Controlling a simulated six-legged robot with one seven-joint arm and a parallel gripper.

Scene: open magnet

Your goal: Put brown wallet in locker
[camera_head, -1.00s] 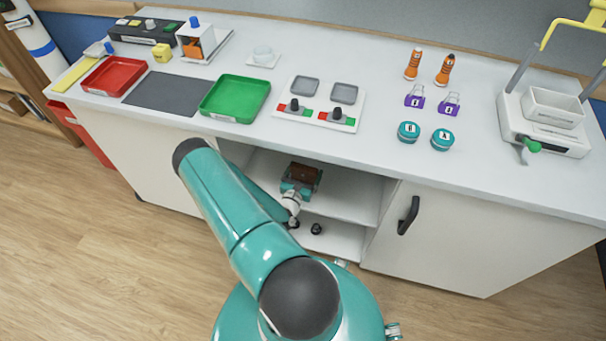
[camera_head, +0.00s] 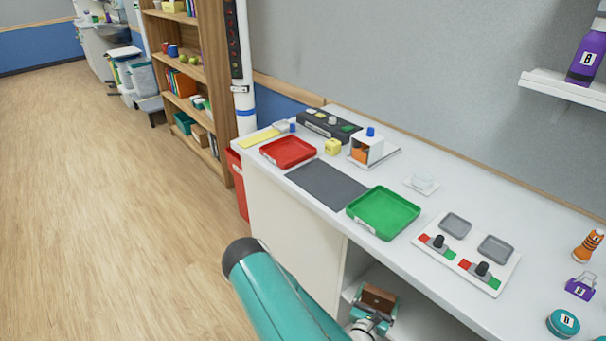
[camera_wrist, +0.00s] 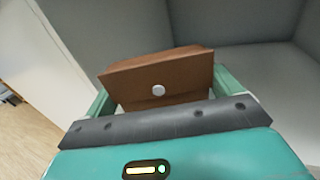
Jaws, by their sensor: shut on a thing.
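The brown wallet (camera_wrist: 158,78) has a flap with a round light snap and sits between the fingers of my gripper (camera_wrist: 165,95) in the wrist view. My gripper is shut on it. In the head view the wallet (camera_head: 378,297) and gripper (camera_head: 372,318) are at the open cupboard space under the white counter, at the bottom of the picture. Grey inner walls lie behind the wallet in the wrist view. I cannot tell whether the wallet touches a shelf. No locker can be made out for certain.
The counter (camera_head: 400,251) carries a red tray (camera_head: 288,151), a green tray (camera_head: 383,212), a dark mat (camera_head: 325,185) and a switch panel (camera_head: 466,252). A bookshelf (camera_head: 190,85) stands at the back left. The wooden floor (camera_head: 120,200) on the left is clear.

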